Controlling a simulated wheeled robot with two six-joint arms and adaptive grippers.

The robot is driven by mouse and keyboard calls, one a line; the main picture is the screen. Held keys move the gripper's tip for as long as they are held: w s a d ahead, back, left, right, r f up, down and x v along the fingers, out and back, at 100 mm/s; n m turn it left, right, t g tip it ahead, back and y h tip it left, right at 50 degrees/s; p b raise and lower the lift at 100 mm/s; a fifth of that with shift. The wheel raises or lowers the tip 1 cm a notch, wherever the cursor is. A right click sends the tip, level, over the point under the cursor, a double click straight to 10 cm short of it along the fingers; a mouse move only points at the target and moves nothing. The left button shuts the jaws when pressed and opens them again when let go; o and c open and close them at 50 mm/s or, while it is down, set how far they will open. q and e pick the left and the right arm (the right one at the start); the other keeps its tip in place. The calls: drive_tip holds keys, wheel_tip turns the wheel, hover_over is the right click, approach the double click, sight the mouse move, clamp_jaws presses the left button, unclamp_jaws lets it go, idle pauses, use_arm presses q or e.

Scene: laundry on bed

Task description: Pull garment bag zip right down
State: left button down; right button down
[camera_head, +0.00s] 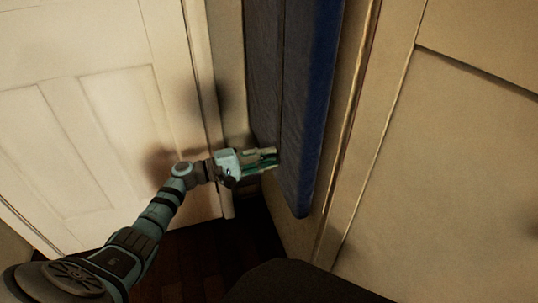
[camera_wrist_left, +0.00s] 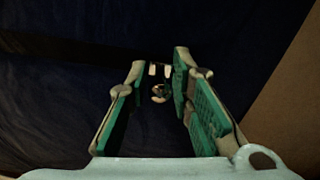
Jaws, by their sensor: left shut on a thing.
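A dark blue garment bag (camera_head: 300,110) hangs against the wall in the head view, with a thin vertical line down its front. My left gripper (camera_head: 272,156) reaches in from the left at the bag's lower front, close to that line. In the left wrist view the gripper (camera_wrist_left: 158,85) is shut on a small metallic zip pull (camera_wrist_left: 158,92) between its fingertips. The dark bag fabric (camera_wrist_left: 50,100) fills most of the view behind the fingers. My right gripper is not in view.
A white panelled door (camera_head: 110,110) stands at the left. A beige panelled surface (camera_head: 450,170) is at the right, past a vertical trim edge. Dark wooden floor (camera_head: 205,265) lies below the bag's bottom end.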

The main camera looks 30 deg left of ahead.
use_arm(q)
drive_tip(key=shift+f, duration=0.25)
drive_tip(key=c, duration=1.6)
unclamp_jaws()
drive_tip(key=shift+a, duration=0.1)
drive_tip(key=v, duration=1.2)
drive_tip(key=shift+s, duration=0.1)
